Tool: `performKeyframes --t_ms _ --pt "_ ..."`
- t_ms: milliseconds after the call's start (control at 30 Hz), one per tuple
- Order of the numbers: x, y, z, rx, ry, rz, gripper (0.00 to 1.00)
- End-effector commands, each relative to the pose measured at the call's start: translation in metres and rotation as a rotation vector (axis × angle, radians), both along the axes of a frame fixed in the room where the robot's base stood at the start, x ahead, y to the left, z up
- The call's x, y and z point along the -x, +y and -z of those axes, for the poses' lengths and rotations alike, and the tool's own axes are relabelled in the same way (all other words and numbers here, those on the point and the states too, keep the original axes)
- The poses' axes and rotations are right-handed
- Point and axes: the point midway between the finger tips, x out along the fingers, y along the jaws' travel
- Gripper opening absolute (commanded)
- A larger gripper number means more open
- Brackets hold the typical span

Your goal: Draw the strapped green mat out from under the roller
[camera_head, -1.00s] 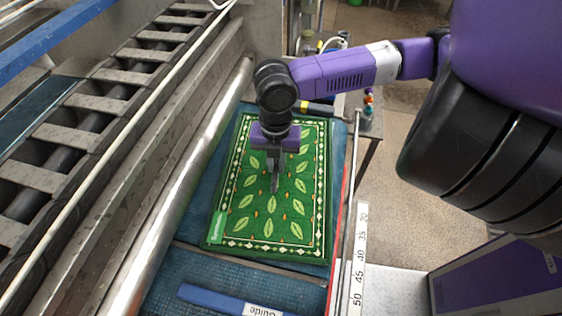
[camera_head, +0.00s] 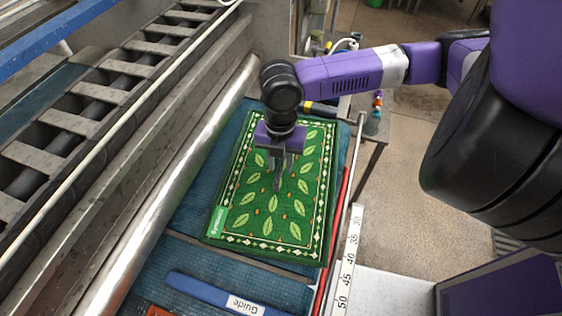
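The green mat (camera_head: 301,222) has a leaf pattern, a pale diamond border and a small green label with white lettering at its lower left corner. It lies flat on a blue ribbed bed, to the right of a long silver roller (camera_head: 165,195). The mat's visible left edge is apart from this roller, and I see no strap clearly. My gripper (camera_head: 279,187) points down over the middle of the mat and hides a strip of it. I cannot tell whether the fingertips touch the mat or how far apart they are.
A blue bar labelled "Guide" (camera_head: 213,295) lies across the bed below the mat. A red rail (camera_head: 333,228) and a numbered scale (camera_head: 347,262) run along the bed's right side. A slatted conveyor (camera_head: 65,121) stands left of the roller. Small coloured items (camera_head: 376,107) stand at upper right.

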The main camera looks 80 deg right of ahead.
Motion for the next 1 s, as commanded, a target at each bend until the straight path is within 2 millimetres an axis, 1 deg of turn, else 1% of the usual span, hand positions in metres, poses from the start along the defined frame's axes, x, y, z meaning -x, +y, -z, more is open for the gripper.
performKeyframes --t_ms 300,400,467,800,900,1000 --pt "0.000 0.000 0.000 0.000 0.000 0.000 0.40" --pt "0.000 0.000 -0.004 0.001 0.000 0.000 0.40" --pt "0.000 -0.001 -0.010 0.001 0.000 0.000 0.40" --pt "0.000 -0.001 -0.062 0.001 0.000 0.000 0.40" --pt "0.000 0.000 -0.072 0.001 0.000 -0.001 0.40" --pt "0.000 0.000 -0.077 0.001 0.000 -0.001 0.40"
